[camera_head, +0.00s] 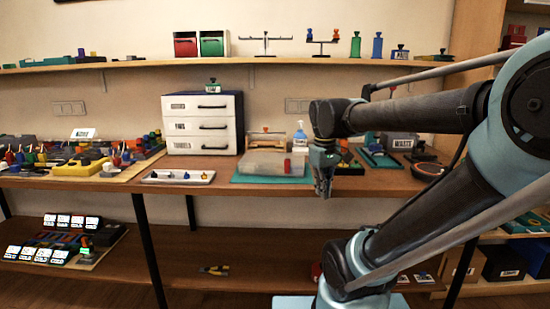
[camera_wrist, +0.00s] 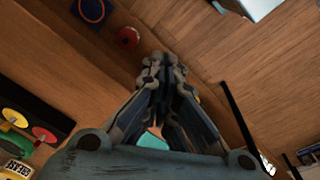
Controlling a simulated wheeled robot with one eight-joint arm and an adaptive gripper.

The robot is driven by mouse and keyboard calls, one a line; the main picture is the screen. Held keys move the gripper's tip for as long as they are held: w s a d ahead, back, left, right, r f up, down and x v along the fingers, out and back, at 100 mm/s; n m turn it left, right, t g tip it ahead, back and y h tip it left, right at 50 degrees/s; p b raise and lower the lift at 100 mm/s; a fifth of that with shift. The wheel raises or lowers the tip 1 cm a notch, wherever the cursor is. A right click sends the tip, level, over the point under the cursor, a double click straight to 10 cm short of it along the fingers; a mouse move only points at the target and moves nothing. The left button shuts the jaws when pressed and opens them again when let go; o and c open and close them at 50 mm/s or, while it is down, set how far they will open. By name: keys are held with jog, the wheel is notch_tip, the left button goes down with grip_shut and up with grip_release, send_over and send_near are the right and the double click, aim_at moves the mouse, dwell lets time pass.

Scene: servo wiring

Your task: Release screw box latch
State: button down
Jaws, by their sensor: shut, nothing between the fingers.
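A low translucent grey box (camera_head: 262,163), which looks like the screw box, sits on a teal mat (camera_head: 240,179) on the wooden workbench. A small red part (camera_head: 288,166) on its right front looks like the latch; I cannot tell its position. My gripper (camera_head: 324,192) points down in front of the bench edge, to the right of the box and apart from it. In the wrist view my gripper (camera_wrist: 154,62) has its fingertips together with nothing between them. The box and the red part cannot be made out in the wrist view.
A white drawer unit (camera_head: 202,124) stands left of the box, with a white tray (camera_head: 180,176) in front. A green-based device (camera_head: 378,157) is to the right. A shelf (camera_head: 260,62) runs above.

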jog(key=w+a+r+n+g, duration=0.1)
jog(key=w+a+r+n, duration=0.4)
jog(key=w+a+r, duration=0.45)
jog(key=n+h, duration=0.2)
jog(key=n, duration=0.4)
send_near(278, 165)
jog(key=w+a+r, duration=0.1)
jog(key=a+r, duration=0.3)
jog(key=a, duration=0.1)
jog(key=shift+w+a+f, duration=0.15)
jog(key=shift+f, duration=0.05)
jog(key=x, duration=0.9)
jog(key=shift+d+f, duration=0.2)
jog(key=shift+f, duration=0.15)
jog(key=shift+s+d+f, duration=0.1)
jog(key=shift+s+d, duration=0.1)
jog(key=shift+d, duration=0.4)
jog(key=shift+s+d+f, duration=0.1)
jog(key=shift+s+d, duration=0.05)
jog(key=shift+d, duration=0.4)
jog(key=shift+s+d, duration=0.1)
jog(key=shift+d, duration=0.8)
